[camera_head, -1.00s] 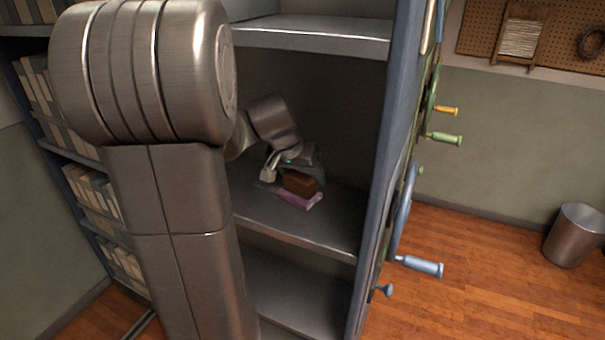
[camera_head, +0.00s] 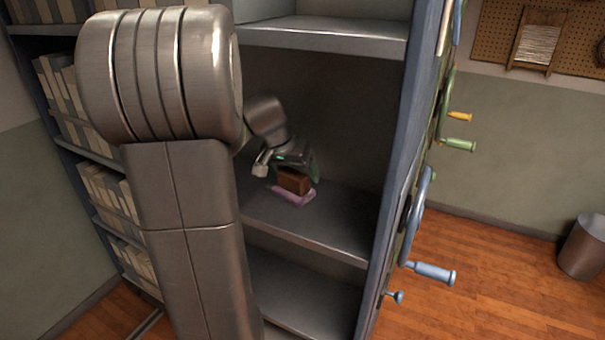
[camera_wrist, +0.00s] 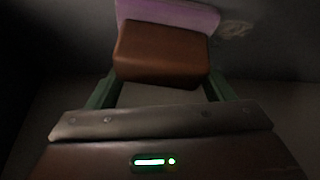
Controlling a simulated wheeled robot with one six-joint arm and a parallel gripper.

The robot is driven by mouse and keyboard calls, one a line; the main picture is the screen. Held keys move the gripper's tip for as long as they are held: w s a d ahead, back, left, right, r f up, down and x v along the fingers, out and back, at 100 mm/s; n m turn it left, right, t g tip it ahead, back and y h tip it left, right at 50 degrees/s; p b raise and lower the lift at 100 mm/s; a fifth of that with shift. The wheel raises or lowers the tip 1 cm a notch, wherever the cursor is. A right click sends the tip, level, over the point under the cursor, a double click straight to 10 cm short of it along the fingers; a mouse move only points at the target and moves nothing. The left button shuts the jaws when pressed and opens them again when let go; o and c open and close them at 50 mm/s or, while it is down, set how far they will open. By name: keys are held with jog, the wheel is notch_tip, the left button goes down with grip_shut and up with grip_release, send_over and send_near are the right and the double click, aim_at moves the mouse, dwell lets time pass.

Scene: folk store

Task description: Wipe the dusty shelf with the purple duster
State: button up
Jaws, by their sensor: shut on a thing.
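The duster is a brown block (camera_head: 293,181) with a purple pad (camera_head: 297,198) under it. My gripper (camera_head: 298,167) is shut on the brown block, inside the middle compartment of the shelf unit. The purple pad is low at the grey shelf (camera_head: 325,225); it looks in contact, but I cannot be sure. In the wrist view the brown block (camera_wrist: 163,52) sits between the green fingers, with the purple pad (camera_wrist: 170,12) beyond it. A small pale patch of dust (camera_wrist: 236,29) lies on the dark surface just right of the pad.
The blue side panel (camera_head: 398,130) bounds the compartment on the right, with cranks and handles outside it. Another shelf (camera_head: 325,36) is above. Bare shelf lies right of the duster. A bin (camera_head: 583,250) stands on the floor at far right.

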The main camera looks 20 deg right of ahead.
jog(key=shift+w+a+f+b, duration=0.1)
jog(key=shift+w+a+b, duration=0.05)
jog(key=shift+w+a, duration=1.5)
jog(key=shift+w+a+b, duration=0.15)
jog(key=shift+w+a, duration=1.25)
jog(key=shift+w, duration=0.45)
jog(key=shift+s+d+b, duration=0.35)
jog(key=shift+s+d, duration=0.9)
jog(key=shift+s, duration=0.15)
jog(key=shift+s+d+b, duration=0.35)
jog(key=shift+s+d, duration=0.65)
jog(key=shift+s, duration=0.2)
jog(key=shift+s+d, duration=1.2)
jog(key=shift+s, duration=0.2)
jog(key=shift+s+d, duration=1.15)
jog(key=shift+s, duration=0.2)
notch_tip(320, 180, up, 6)
jog(key=p, duration=0.4)
jog(key=shift+r+p, duration=1.1)
jog(key=shift+r, duration=0.5)
